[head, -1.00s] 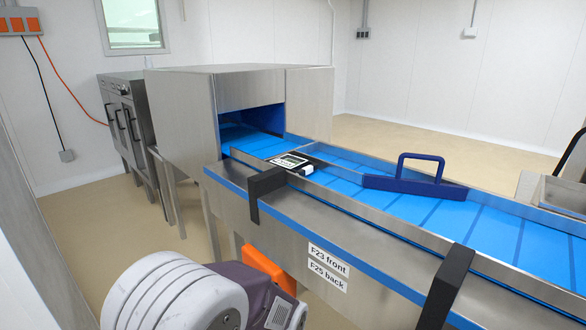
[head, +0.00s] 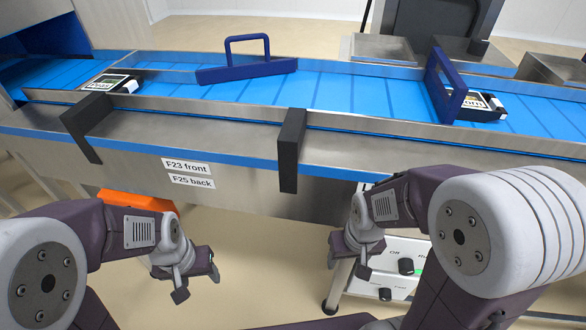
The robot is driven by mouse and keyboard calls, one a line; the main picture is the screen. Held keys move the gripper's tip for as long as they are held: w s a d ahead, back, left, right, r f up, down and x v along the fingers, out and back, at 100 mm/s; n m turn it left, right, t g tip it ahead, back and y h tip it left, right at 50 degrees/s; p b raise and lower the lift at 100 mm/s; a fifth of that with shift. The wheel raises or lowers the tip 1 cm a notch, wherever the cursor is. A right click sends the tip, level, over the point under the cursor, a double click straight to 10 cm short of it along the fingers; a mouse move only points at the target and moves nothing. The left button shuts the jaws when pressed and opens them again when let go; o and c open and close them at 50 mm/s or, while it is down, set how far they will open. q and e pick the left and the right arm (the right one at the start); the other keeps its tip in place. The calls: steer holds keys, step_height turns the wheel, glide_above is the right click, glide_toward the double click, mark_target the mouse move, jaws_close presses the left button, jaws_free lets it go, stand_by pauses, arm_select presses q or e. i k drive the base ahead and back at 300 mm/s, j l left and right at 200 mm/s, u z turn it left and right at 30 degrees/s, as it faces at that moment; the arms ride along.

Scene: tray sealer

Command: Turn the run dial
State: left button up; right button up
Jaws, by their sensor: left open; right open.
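A white control panel (head: 372,283) sits low at the right, below the conveyor, partly hidden behind my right arm. It carries a black upper dial (head: 406,266) between a label "Off" and a partly covered label, with a green spot beside it. A second black knob (head: 385,294) sits lower, its labels too small to read. My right gripper (head: 348,268) is open, left of the upper dial in the picture; I cannot tell whether it touches the panel. My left gripper (head: 197,283) is open and empty, in front of the conveyor, well left of the panel.
The steel conveyor (head: 230,178) with a blue belt (head: 330,92) crosses the view. Black brackets (head: 291,150) stick out from its front. Blue handled guards (head: 247,70) and trays (head: 107,82) are on it. An orange part (head: 135,200) is behind my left arm.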

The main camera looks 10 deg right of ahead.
mark_target(405, 265)
steer(key=k+j, duration=0.15)
steer(key=k, duration=0.4)
steer(key=k+j+z, duration=0.15)
steer(key=k, duration=0.4)
